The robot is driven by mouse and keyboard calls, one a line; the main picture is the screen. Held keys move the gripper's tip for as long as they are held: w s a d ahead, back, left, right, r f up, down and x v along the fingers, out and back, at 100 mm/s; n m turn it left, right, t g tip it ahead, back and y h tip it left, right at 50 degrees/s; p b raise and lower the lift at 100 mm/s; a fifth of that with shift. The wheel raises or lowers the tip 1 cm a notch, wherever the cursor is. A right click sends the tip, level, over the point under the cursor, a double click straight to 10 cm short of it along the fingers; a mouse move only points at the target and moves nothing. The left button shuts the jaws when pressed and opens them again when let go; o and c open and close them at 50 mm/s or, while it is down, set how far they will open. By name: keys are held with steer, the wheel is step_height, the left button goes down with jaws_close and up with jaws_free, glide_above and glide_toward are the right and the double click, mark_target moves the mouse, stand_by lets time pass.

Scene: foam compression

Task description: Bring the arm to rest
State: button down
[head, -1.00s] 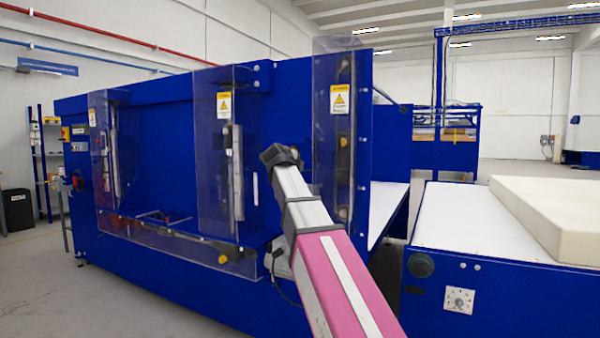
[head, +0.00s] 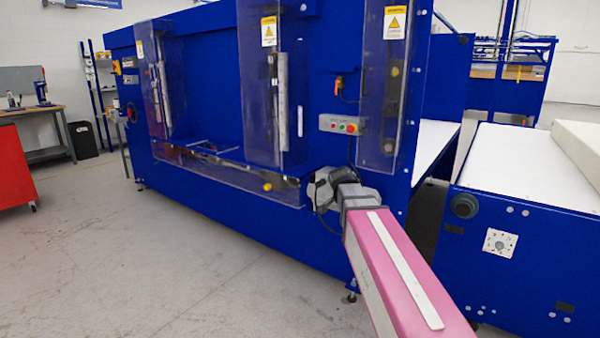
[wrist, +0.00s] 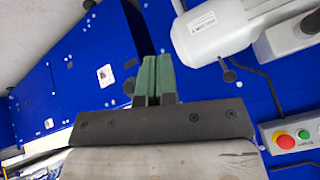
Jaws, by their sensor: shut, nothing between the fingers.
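My gripper shows in the wrist view (wrist: 157,80) as two green fingers pressed together, with nothing between them. In the head view my pink and grey arm reaches from the lower right towards the front of the blue machine (head: 215,205). Its end is folded low beside the machine's right part, and I cannot make out the fingers there. A small control box with red and green buttons (head: 342,124) is on the machine, above my wrist. It also shows at the right of the wrist view (wrist: 291,138).
A blue conveyor table (head: 530,180) with a white top carries a cream foam block (head: 582,143) at the right. A red cabinet (head: 14,165) and a workbench (head: 50,111) stand at the left. The grey floor (head: 130,265) in front of the machine is clear.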

steer(key=s+f+n+g+y, duration=0.3)
steer(key=s+f+n+g, duration=0.3)
steer(key=s+f+n, duration=0.5)
steer(key=s+f, duration=0.9)
steer(key=f, duration=0.4)
steer(key=shift+s+d+y, duration=0.15)
steer(key=shift+y, duration=0.25)
steer(key=shift+f, duration=0.1)
